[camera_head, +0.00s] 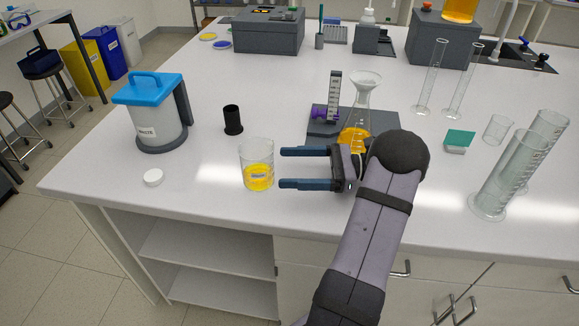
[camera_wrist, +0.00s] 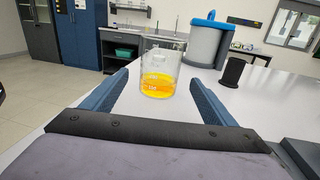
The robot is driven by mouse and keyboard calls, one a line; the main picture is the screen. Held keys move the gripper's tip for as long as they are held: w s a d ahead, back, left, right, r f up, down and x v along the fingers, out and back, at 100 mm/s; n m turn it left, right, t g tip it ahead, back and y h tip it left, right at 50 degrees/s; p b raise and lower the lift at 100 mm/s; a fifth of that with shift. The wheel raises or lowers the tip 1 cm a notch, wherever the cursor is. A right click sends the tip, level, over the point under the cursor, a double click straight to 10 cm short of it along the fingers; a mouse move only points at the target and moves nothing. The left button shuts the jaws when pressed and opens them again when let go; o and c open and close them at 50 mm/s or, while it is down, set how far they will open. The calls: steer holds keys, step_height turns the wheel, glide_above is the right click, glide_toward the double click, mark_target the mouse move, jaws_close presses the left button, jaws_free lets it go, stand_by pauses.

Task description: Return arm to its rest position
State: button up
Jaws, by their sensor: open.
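My gripper (camera_head: 283,168) is open and empty in the head view, reaching left above the white bench. Its blue fingers also show in the wrist view (camera_wrist: 160,102). A glass beaker (camera_head: 257,164) with yellow-orange liquid stands upright on the bench just left of the fingertips. In the wrist view the beaker (camera_wrist: 159,74) is ahead, between and beyond the fingers. The beaker seems clear of both fingers. My arm hides part of the dark stand base and the flask behind it.
A flask with orange liquid (camera_head: 354,138) and a funnel (camera_head: 366,82) stand behind my gripper. Measuring cylinders (camera_head: 507,180) stand at right. The bench's front left is mostly clear.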

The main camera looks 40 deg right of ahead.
steer(key=w+a+r+n, duration=0.1)
steer(key=a+r, duration=0.1)
steer(key=r, duration=0.1)
steer(key=w+a+r+n+g+p, duration=0.1)
steer(key=r, duration=0.2)
steer(key=w+a+r+n+g, duration=0.1)
steer(key=a+r, duration=0.1)
steer(key=r, duration=0.1)
steer(key=shift+a+p, duration=0.3)
steer(key=shift+a, duration=0.05)
steer(key=a+n+g, duration=0.1)
steer(key=a, duration=0.1)
steer(key=a+n+g+p, duration=0.1)
steer(key=a, duration=0.1)
steer(key=shift+a+r, duration=0.1)
steer(key=shift+a, duration=0.3)
steer(key=s+a+f+n+g+h+p, duration=0.2)
steer(key=s+a+f+n+g+h, duration=0.15)
steer(key=a, duration=0.35)
steer(key=s+a+f+n+g+h+p, duration=0.1)
steer(key=s+f+n+h+p, duration=0.2)
steer(key=s+n+h, duration=0.2)
steer(key=s+a+f+n+g+h+p, duration=0.2)
steer(key=s+f+n+h, duration=0.2)
steer(key=s+n, duration=0.5)
steer(key=n+h, duration=0.2)
steer(key=n, duration=0.1)
steer(key=shift+s+a+f+p, duration=0.15)
steer(key=shift+s+a+p, duration=0.15)
steer(key=shift+p, duration=0.1)
